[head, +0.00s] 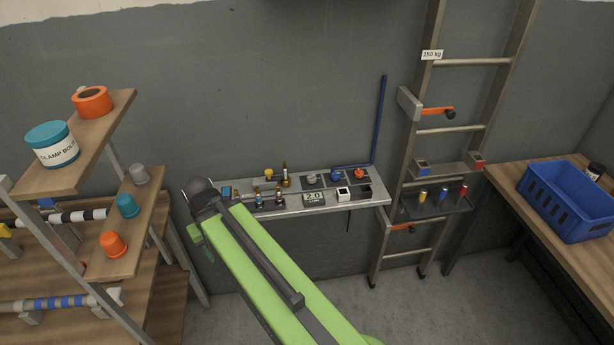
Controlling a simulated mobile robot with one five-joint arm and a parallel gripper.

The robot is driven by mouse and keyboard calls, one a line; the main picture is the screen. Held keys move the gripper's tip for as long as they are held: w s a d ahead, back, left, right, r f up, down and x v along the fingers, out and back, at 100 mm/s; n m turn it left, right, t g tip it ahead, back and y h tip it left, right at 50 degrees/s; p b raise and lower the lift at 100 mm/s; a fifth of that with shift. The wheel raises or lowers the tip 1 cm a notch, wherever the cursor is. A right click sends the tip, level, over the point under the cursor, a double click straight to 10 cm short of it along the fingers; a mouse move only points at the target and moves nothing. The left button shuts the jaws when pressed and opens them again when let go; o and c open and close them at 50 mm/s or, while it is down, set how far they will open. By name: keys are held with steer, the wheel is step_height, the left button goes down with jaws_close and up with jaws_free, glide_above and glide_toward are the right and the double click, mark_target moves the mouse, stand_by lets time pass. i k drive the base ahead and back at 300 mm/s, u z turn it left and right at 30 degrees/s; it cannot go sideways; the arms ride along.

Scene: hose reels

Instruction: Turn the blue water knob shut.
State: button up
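A small blue knob (336,175) sits toward the back right of the narrow grey wall shelf (378,200). A blue pipe (380,122) runs down the wall and bends toward this knob. The knob's exact setting is too small to tell. My green arm reaches from the lower right to the shelf's left end. My gripper (203,244) hangs below the dark wrist joint, left of the shelf and well apart from the blue knob. Its fingers are small and partly hidden, and I cannot tell whether they are open or shut.
An orange knob (359,174) sits just right of the blue one, and a dark knob (311,179) to its left. A ladder (409,160) stands right of the shelf. Wooden shelves (130,235) stand close left of my gripper.

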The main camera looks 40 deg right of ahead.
mark_target(335, 175)
steer(key=u, duration=0.2)
steer(key=k, duration=0.85)
steer(key=z, duration=1.15)
steer(key=i, duration=1)
